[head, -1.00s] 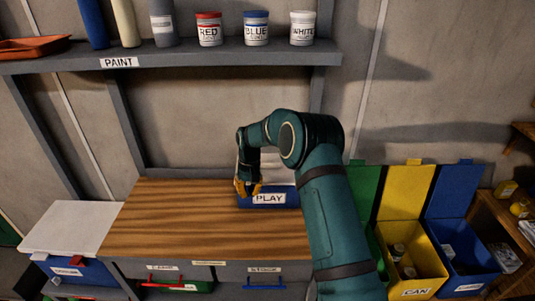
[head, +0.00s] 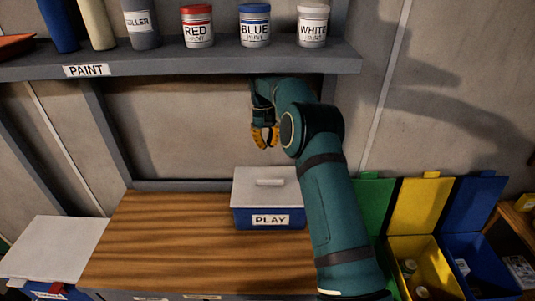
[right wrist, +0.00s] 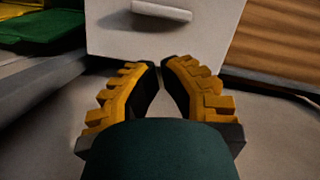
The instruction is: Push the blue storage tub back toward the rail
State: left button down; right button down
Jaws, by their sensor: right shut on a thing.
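The blue storage tub (head: 241,216), labelled PLAY, stands upright on the wooden worktop (head: 165,240) near its back edge. Its pale lid (head: 285,190) with a handle is on. A grey rail (head: 185,186) runs along the worktop's back; the arm and tub hide its right part. My right gripper (head: 264,144) is raised behind the tub, fingers down, apart from it. In the right wrist view, the fingers (right wrist: 160,66) nearly meet at the tips beside the lid (right wrist: 110,35); what they close on cannot be made out. My left gripper is not in view.
A paint shelf (head: 200,65) with several cans and bottles hangs above, close over my right gripper. Green, yellow (head: 417,205) and blue (head: 475,205) bins stand at the right. A white-lidded box (head: 50,250) is at the left. The worktop left of the tub is clear.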

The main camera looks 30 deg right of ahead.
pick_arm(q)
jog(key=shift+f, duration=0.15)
pick_arm(e)
jog(key=x, duration=0.9)
jog(key=shift+s+f, duration=0.1)
jog(key=shift+f, duration=0.1)
jog(key=shift+s+a, duration=0.15)
jog(key=shift+s, duration=0.4)
jog(key=shift+s+a+r, duration=0.15)
jog(key=shift+s, duration=0.45)
jog(key=shift+w, duration=0.4)
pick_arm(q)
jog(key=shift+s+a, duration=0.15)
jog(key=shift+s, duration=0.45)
pick_arm(e)
jog(key=v, duration=1.1)
jog(key=shift+r, duration=0.45)
